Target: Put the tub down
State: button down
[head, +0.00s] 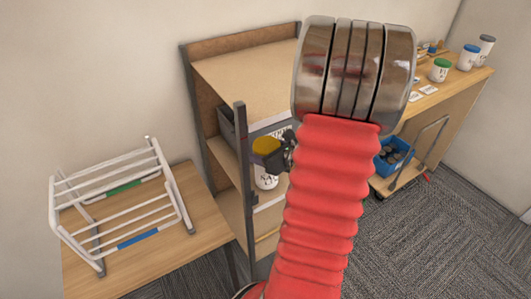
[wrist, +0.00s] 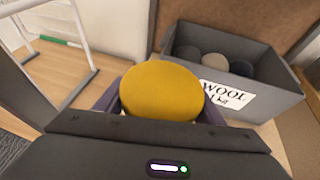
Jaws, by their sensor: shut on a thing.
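The tub is white with a yellow lid and dark lettering; in the head view the tub (head: 265,177) shows beside my red arm, at the shelf unit. My gripper (head: 284,152) is at its right side, mostly hidden behind my arm. In the wrist view the yellow lid (wrist: 161,92) fills the middle, and my gripper (wrist: 160,104) has a dark finger on each side of the tub, shut on it. The tub's base is hidden in the wrist view, so I cannot tell whether it touches a shelf.
A wooden table (head: 208,225) with a white rack (head: 120,200) is at left. A long counter (head: 458,88) with tubs and a blue crate (head: 393,158) on a cart are at right.

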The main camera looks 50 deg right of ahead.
jog(key=shift+w+r, duration=0.1)
jog(key=shift+w, duration=0.1)
jog(key=shift+w+d, duration=0.15)
jog(key=shift+w, duration=0.55)
jog(key=shift+w+d+f, duration=0.1)
jog(key=shift+w+f, duration=0.65)
jog(key=shift+w, duration=0.15)
jog(key=c, duration=0.8)
grip_release()
jog(key=shift+f, duration=0.2)
jog(key=shift+o, duration=0.2)
jog(key=shift+r, duration=0.1)
jog(key=v, duration=1.2)
